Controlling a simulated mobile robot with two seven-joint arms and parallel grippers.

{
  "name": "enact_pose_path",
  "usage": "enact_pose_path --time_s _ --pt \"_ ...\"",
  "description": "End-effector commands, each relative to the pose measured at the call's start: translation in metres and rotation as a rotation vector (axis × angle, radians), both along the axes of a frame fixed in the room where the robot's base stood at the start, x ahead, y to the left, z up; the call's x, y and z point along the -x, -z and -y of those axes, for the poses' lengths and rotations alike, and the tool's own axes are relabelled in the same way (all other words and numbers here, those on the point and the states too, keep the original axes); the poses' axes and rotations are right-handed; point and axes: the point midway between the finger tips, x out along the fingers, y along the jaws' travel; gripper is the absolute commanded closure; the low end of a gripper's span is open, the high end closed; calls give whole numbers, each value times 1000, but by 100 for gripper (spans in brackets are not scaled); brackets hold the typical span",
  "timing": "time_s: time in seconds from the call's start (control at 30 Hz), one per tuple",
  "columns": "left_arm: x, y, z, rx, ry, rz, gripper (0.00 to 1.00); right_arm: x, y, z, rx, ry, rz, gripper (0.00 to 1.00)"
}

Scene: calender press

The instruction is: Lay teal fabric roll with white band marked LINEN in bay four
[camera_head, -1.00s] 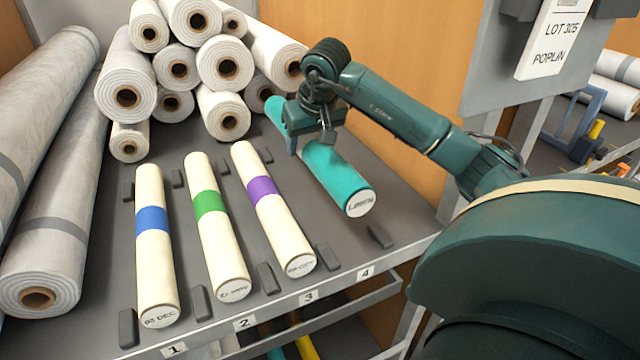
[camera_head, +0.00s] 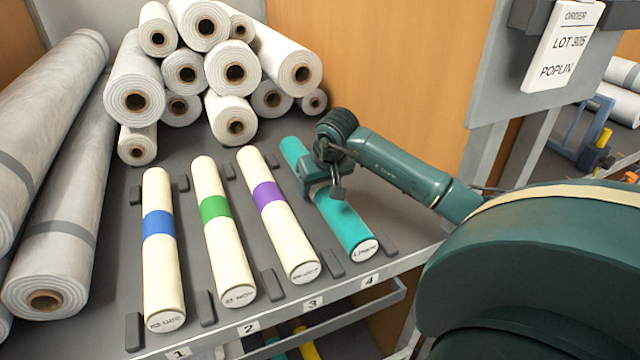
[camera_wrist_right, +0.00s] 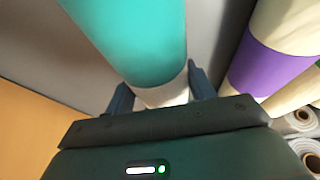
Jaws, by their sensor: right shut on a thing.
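The teal fabric roll (camera_head: 346,226) is at bay four, its front end in line with the label 4 (camera_head: 370,281) and between two dark chocks. It looks at or very near the shelf surface; I cannot tell whether it touches. The writing on its pale end face is too blurred to read surely. My right gripper (camera_head: 323,182) is shut across the roll's middle from above. The right wrist view shows the roll's white band (camera_wrist_right: 165,97) between the fingers. In the head view the gripper hides this band. My left gripper is not in view.
Cream rolls with blue (camera_head: 158,223), green (camera_head: 214,207) and purple (camera_head: 267,194) bands lie in bays one to three. Dark chocks (camera_head: 333,263) flank the bays. White rolls (camera_head: 236,73) are stacked behind. Large grey rolls (camera_head: 75,220) lie at left. An order board (camera_head: 565,45) hangs at right.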

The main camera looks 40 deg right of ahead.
Motion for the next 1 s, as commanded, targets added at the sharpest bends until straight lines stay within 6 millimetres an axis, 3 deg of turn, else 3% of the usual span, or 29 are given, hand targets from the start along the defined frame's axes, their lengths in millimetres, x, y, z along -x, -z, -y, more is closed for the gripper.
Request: enact_pose_path --time_s 0.23,0.27,0.5,0.77,1.0 --pt "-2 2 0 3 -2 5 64 -1 2 1 2 1 4 81" --pt "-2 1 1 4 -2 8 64 0 3 1 2 2 1 45" --pt "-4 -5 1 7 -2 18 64 0 2 0 1 0 0 25" --pt "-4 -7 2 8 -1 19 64 0 1 0 0 0 0 24" --pt "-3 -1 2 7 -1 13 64 9 -25 -2 5 -1 5 24"
